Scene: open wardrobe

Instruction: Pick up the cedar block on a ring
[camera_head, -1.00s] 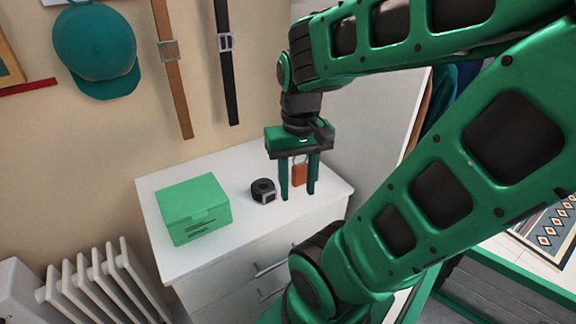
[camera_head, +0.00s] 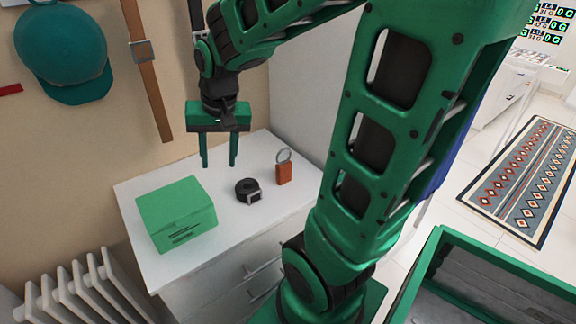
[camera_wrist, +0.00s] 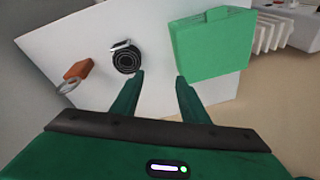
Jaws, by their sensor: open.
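The cedar block (camera_head: 284,174) is a small orange-brown block with a metal ring at its top. It stands on the white dresser top, right of the coiled black belt. In the wrist view the cedar block (camera_wrist: 78,70) lies at the left, with its ring toward my gripper. My gripper (camera_head: 219,165) is open and empty, fingers pointing down, above the dresser and left of the block. In the wrist view my gripper (camera_wrist: 158,75) has its fingertips between the belt and the green box, apart from the block.
A coiled black belt (camera_head: 248,190) lies between the block and a green box (camera_head: 177,213) on the white dresser (camera_head: 140,192). The wall stands behind. A white radiator (camera_head: 85,300) is at lower left. The dresser's front right is bare.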

